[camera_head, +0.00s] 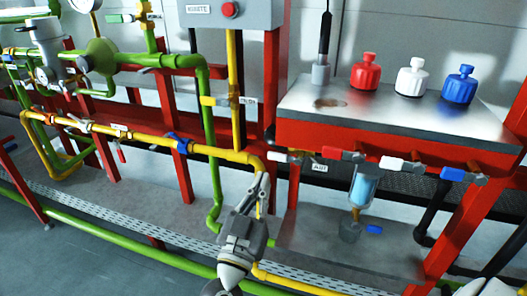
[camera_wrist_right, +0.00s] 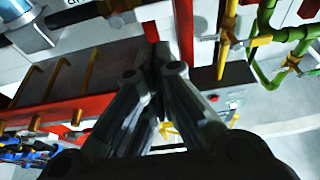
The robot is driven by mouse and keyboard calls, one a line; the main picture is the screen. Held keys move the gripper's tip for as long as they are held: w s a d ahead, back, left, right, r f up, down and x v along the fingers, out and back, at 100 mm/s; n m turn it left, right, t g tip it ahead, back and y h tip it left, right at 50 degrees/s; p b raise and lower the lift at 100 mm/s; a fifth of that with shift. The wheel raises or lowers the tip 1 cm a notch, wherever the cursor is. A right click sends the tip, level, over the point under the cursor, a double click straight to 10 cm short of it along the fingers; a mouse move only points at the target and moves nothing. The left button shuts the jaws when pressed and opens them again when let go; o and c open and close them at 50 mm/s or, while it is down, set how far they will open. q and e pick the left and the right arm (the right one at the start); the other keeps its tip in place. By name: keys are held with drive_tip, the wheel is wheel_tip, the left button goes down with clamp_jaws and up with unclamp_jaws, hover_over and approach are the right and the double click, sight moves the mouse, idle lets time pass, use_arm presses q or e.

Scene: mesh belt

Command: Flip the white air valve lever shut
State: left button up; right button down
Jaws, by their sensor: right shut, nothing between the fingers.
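A white lever (camera_head: 279,157) lies roughly level at the left front end of the red bench frame, beside a small valve body. A small label (camera_head: 319,167), too small to read surely, hangs just right of it. Another white lever (camera_head: 391,163) sits further right on the same rail. My right gripper (camera_head: 263,180) is shut and empty, pointing up, just below and left of the first white lever; I cannot tell if they touch. Its fingers (camera_wrist_right: 158,62) fill the middle of the right wrist view, where I cannot make out the lever. My left gripper is not in view.
A red lever (camera_head: 328,153) and a blue lever (camera_head: 452,174) share the rail. A yellow pipe (camera_head: 225,150) and a green pipe (camera_head: 211,135) run close left of my gripper. A blue filter bowl (camera_head: 362,190) hangs at right. Red, white and blue bottles stand on the bench (camera_head: 400,110).

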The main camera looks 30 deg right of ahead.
sight(285, 159)
drive_tip(key=shift+r, duration=0.1)
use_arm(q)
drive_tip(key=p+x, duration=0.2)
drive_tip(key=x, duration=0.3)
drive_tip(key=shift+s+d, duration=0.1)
use_arm(e)
drive_tip(key=x, duration=1)
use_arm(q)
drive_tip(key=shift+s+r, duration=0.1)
use_arm(e)
drive_tip(key=shift+w, duration=0.1)
